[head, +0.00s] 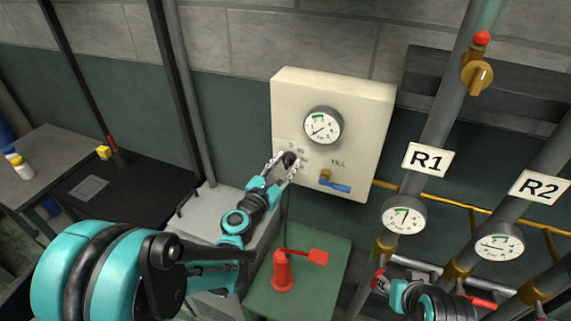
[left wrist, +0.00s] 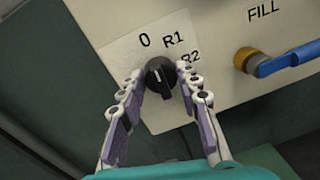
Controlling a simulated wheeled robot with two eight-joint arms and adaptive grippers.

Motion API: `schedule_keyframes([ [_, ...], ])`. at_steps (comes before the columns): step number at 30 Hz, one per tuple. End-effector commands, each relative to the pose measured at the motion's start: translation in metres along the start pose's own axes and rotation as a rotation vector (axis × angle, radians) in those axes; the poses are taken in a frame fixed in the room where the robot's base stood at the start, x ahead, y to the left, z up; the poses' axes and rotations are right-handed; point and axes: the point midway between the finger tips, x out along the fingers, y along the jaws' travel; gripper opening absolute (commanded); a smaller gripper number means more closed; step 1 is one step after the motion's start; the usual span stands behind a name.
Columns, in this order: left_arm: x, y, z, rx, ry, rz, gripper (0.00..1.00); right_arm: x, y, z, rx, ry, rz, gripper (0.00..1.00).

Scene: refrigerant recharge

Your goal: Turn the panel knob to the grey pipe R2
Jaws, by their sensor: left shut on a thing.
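The black panel knob (left wrist: 160,76) sits on a white plate marked 0, R1 and R2 in the left wrist view. It also shows on the cream panel (head: 350,95) in the head view. My left gripper (head: 287,163) is shut on the knob, with one finger on each side in the left wrist view (left wrist: 158,95). The knob's small white mark appears on its upper part, roughly toward 0; its exact setting is unclear. The grey pipe R2 (head: 548,150) stands at the far right with its label (head: 540,187). My right gripper (head: 382,279) is low, partly hidden, near red parts by the pipes.
A blue FILL lever (head: 335,185) is right of the knob, and a gauge (head: 323,125) is above it. Pipe R1's label (head: 425,160) is right of the panel. A green table (head: 325,270) with a red valve-like object (head: 284,271) stands below.

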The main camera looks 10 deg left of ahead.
Motion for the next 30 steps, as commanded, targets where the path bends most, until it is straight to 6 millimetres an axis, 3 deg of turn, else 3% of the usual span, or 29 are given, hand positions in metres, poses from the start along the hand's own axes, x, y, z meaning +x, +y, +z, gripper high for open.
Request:
schedule_keyframes([
  [8,0.0002,0.0,0.0005,0.159,0.012,-0.002,0.04,0.0011,0.0,0.0008,0.0,0.0,0.0,0.4],
  [30,0.0005,-0.0013,0.0019,0.853,0.064,-0.011,0.04,0.0037,0.0,0.0026,0.0,0.0,0.0,0.4],
])
